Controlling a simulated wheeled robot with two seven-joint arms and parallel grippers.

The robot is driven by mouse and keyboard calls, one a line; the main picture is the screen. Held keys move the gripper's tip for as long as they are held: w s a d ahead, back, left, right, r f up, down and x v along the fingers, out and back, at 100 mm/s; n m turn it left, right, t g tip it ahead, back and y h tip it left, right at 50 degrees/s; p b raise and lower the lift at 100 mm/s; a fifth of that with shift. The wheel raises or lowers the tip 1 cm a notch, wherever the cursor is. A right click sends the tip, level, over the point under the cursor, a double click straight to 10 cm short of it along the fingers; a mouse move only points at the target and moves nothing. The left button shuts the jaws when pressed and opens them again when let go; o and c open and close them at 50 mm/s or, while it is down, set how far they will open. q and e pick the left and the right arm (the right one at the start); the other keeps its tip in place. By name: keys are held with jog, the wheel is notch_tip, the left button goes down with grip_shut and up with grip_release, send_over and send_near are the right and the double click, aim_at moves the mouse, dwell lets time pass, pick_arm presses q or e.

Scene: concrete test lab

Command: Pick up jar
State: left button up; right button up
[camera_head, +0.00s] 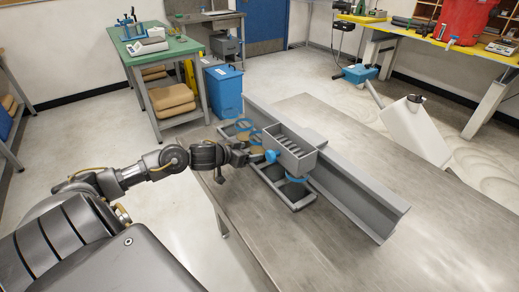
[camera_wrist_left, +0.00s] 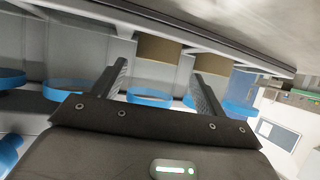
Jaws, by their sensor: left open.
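Clear jars with blue bands and some brown contents stand in a row in a grey rack (camera_head: 303,201). In the head view one jar (camera_head: 243,134) shows at the rack's far end, and more blue shows at the near end, partly hidden by a grey box. My left gripper (camera_head: 262,157) is at the rack, low among the jars. In the left wrist view its two fingers (camera_wrist_left: 160,80) are apart, with a blue-banded jar (camera_wrist_left: 149,97) beyond and between them. I cannot tell whether they touch it. My right gripper is not in view.
A grey slotted box (camera_head: 290,150) and a long grey angled beam (camera_head: 355,198) stand just right of the rack on the metal table (camera_head: 440,235). The table is bare to the right. A white canister (camera_head: 415,130) stands beyond it.

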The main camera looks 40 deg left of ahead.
aim_at(252, 150)
pick_arm(q)
jog(key=shift+w+d+f, duration=0.1)
jog(key=shift+w, duration=0.4)
jog(key=x, duration=0.3)
jog(key=shift+w+d+p, duration=0.15)
jog(key=shift+w+p, duration=0.2)
jog(key=shift+w+d+f, duration=0.1)
jog(key=shift+w+f, duration=0.2)
jog(key=shift+w, duration=0.15)
jog(key=c, duration=0.9)
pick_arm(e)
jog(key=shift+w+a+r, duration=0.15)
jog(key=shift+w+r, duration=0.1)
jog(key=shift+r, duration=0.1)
pick_arm(q)
jog(key=shift+r, duration=0.15)
notch_tip(252, 150, up, 18)
jog(key=shift+f+p, duration=0.1)
jog(key=shift+p, duration=1.1)
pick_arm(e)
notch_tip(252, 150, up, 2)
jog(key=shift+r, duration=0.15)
pick_arm(q)
jog(key=shift+s+f, duration=0.1)
